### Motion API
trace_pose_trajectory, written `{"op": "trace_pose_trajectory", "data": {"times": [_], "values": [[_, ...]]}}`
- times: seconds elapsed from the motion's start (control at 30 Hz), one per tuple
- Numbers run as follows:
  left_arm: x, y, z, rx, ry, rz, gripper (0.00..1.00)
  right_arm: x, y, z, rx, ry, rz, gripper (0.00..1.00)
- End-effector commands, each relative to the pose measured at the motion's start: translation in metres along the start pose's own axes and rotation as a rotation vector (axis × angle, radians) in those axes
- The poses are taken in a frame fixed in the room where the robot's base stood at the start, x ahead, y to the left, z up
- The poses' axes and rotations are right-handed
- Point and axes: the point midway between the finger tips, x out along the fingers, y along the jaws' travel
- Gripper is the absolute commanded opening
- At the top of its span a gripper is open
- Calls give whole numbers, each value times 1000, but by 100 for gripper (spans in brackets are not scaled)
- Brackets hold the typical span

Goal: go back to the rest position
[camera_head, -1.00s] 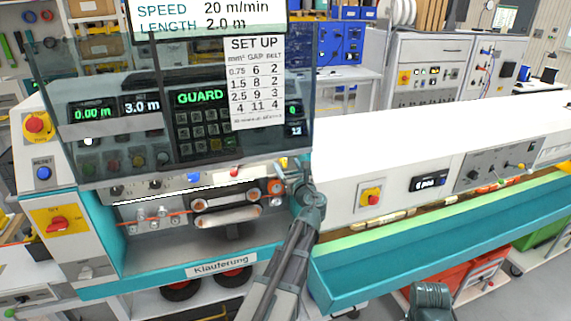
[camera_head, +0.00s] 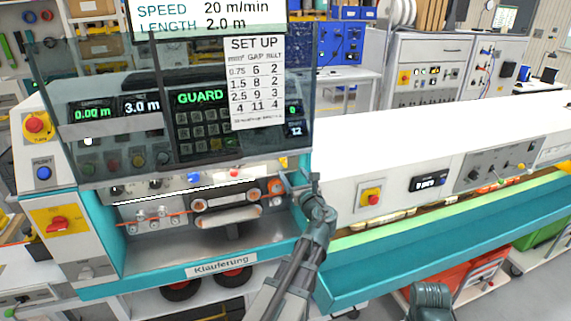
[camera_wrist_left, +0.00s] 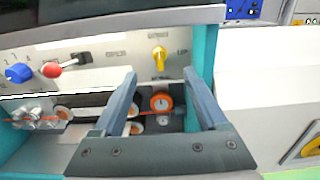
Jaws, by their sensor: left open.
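My left gripper (camera_head: 297,184) is at the right end of the machine's open front bay, partly hidden by my own wrist in the head view. In the left wrist view its two fingers (camera_wrist_left: 162,76) are spread, with nothing held between them. Behind the fingers are an orange-rimmed roller (camera_wrist_left: 161,101) and a yellow knob (camera_wrist_left: 159,55) on the panel above.
The machine's teal frame (camera_head: 296,248) stands close to my left arm. A tinted guard (camera_head: 120,62) hangs over the control panel. A long white housing with a teal trough (camera_head: 430,238) runs right. An emergency stop (camera_head: 371,197) sits on its front.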

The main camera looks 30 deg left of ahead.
Motion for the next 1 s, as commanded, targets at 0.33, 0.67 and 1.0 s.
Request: {"op": "trace_pose_trajectory", "data": {"times": [0.33, 0.67, 1.0], "values": [[-4, -1, -4, -44, 17, 6, 75, 0, 0, 0, 0, 0, 0, 45], [-124, -18, -112, -940, 454, 330, 75, 0, 0, 0, 0, 0, 0, 45], [-329, -36, -207, -1443, 843, 1083, 75, 0, 0, 0, 0, 0, 0, 45]]}}
